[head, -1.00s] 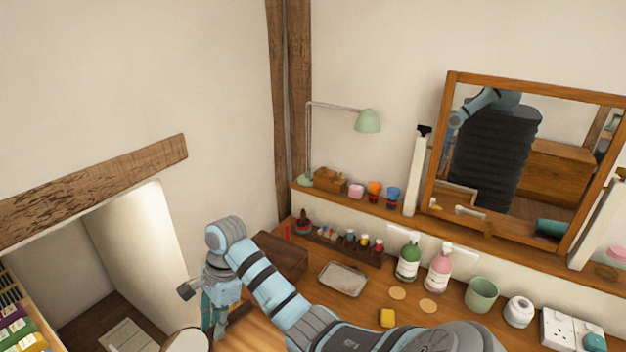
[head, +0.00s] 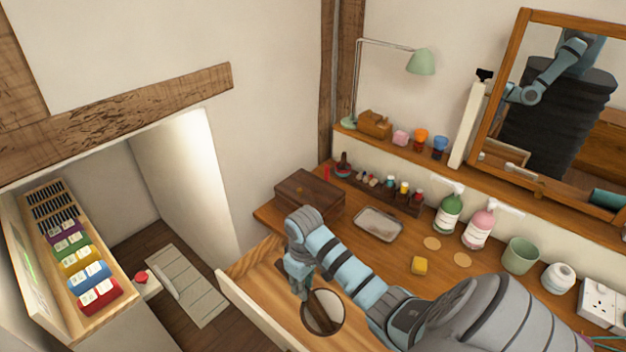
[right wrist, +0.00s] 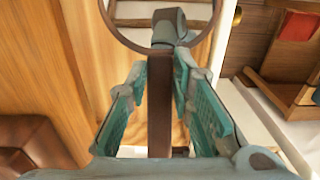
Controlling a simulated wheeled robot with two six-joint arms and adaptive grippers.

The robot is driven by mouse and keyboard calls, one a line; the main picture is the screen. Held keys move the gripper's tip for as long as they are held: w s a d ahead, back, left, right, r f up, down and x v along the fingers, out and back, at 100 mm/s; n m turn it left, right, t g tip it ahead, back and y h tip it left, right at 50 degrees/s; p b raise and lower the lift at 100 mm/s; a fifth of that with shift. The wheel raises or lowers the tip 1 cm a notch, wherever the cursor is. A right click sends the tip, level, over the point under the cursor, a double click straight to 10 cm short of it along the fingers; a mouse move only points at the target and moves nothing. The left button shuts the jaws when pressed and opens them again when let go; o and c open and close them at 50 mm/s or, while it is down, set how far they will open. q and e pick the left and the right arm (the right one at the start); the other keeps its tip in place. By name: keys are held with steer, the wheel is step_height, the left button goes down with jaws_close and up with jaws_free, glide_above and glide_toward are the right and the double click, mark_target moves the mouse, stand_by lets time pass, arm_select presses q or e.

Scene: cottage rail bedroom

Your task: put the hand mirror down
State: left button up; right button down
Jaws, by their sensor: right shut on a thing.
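The hand mirror (head: 323,314) has a round glass with a thin dark rim. In the head view it lies flat-looking over the open wooden drawer (head: 252,312); I cannot tell whether it touches the drawer floor. My right gripper (head: 299,290) points down beside the glass. In the right wrist view, the right gripper (right wrist: 160,105) is shut on the mirror's brown handle (right wrist: 160,110), with the ring of the rim at the top. My left gripper is out of view.
A shelf with colored boxes (head: 84,250) is at the left. A large framed mirror (head: 512,65) stands at the right.

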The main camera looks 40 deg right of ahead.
step_height(320, 180, down, 11)
steer(key=b, duration=0.3)
steer(key=shift+f, duration=0.1)
steer(key=c, duration=1.4)
jaws_free()
step_height(320, 180, up, 12)
steer(key=p, duration=0.4)
steer(key=shift+s+d+r, duration=0.1)
steer(key=shift+r, duration=0.15)
steer(key=shift+d+f, duration=0.1)
